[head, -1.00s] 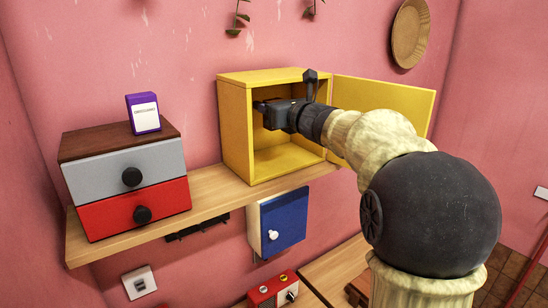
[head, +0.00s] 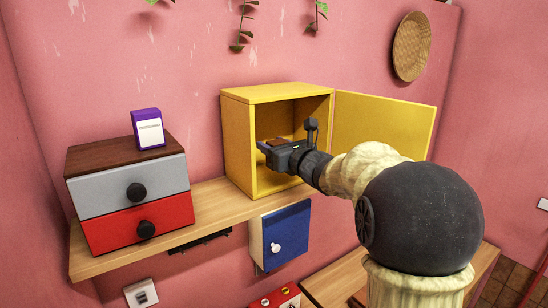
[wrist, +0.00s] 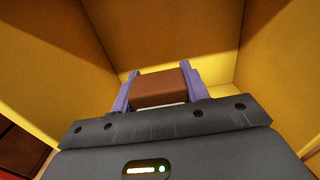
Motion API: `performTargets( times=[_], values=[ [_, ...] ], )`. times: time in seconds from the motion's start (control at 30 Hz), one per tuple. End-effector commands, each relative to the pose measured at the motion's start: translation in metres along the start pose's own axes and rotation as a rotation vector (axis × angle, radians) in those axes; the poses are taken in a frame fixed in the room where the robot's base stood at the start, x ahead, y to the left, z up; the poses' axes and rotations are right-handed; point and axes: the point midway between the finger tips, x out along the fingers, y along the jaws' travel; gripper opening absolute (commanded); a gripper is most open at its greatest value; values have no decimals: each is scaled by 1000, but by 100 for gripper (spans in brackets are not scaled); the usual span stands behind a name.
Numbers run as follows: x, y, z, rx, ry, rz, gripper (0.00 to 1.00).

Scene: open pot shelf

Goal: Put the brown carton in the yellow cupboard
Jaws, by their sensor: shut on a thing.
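The yellow cupboard (head: 241,150) stands on the wooden shelf with its door (head: 385,125) swung open to the right. My gripper (wrist: 158,88) reaches into the cupboard's open front. It is shut on the brown carton (wrist: 160,87), which sits between the two purple-grey fingers in the wrist view. The yellow walls surround the carton there. In the head view my gripper (head: 268,146) hides most of the carton. I cannot tell whether the carton touches the cupboard floor.
A box with a grey drawer (head: 105,190) and a red drawer (head: 115,228) stands left on the shelf (head: 195,205), with a purple box (head: 148,128) on top. A blue-doored cabinet (head: 287,235) hangs below. Plants (head: 242,35) and a basket (head: 411,47) hang above.

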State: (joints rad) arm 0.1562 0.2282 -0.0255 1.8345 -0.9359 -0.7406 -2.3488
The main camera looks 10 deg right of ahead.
Motion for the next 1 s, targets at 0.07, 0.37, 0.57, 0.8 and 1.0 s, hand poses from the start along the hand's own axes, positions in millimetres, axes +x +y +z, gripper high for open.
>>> performTargets(
  times=[0.07,0.37,0.57,0.8,1.0],
  values=[
    [0,0,-10,4,4,-1,23],
    [0,0,-33,1,0,-1,23],
    [0,0,-35,0,0,-1,23],
    [0,0,-34,1,1,-1,67],
    [0,0,-34,1,1,-1,67]
  ],
)
